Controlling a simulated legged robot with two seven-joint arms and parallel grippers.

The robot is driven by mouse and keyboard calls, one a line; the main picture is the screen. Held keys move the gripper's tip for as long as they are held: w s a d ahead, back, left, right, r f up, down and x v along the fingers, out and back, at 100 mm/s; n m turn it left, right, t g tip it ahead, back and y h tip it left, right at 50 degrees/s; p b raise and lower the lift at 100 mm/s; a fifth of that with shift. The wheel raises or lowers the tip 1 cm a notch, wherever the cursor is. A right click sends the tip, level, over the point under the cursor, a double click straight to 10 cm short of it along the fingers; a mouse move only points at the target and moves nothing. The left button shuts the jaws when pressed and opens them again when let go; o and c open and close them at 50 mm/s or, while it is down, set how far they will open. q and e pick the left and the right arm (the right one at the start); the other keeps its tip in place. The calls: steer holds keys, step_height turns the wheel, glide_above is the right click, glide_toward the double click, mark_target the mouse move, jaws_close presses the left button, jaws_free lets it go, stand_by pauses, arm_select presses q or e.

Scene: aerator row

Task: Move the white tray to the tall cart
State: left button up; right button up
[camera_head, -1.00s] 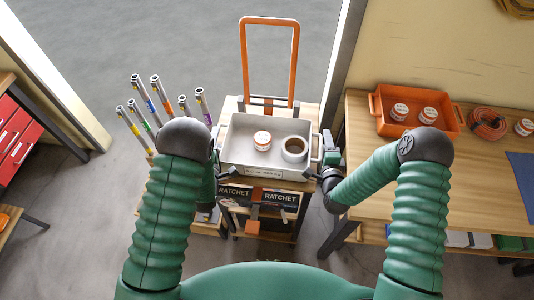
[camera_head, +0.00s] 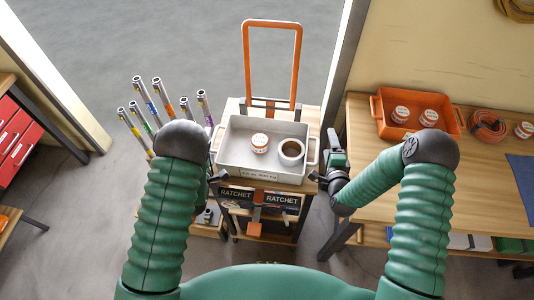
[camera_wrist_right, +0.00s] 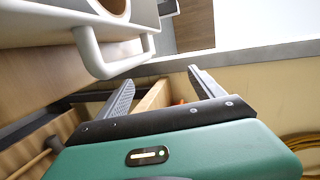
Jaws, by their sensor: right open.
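The white tray (camera_head: 232,165) sits on top of the cart with the orange push handle (camera_head: 297,62). It holds a small white jar with an orange band (camera_head: 260,143) and a white roll-like ring (camera_head: 290,152). My right gripper (camera_head: 322,155) is open and empty, just right of the tray's right handle. In the right wrist view, my open gripper (camera_wrist_right: 162,84) is apart from the tray handle (camera_wrist_right: 110,68), with nothing between its fingers. My left gripper (camera_head: 215,176) is at the tray's left side, mostly hidden behind my left arm, so its jaws cannot be judged.
Ratchet boxes (camera_head: 258,198) sit on the cart's lower shelf. Several coloured tubes (camera_head: 145,105) stand to the left. A door frame post (camera_head: 343,60) stands close behind.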

arm_select(q)
steer(key=v, duration=0.5)
steer(key=shift+s+a, duration=0.35)
steer(key=shift+a, duration=0.05)
steer(key=s+d+r, duration=0.1)
steer(key=s, duration=0.4)
steer(key=shift+s+d+r, duration=0.25)
steer(key=shift+d+r, duration=0.05)
steer(key=shift+r, duration=0.05)
arm_select(e)
steer(key=v, duration=1.2)
steer(key=shift+f, duration=0.1)
steer(key=shift+a, duration=0.1)
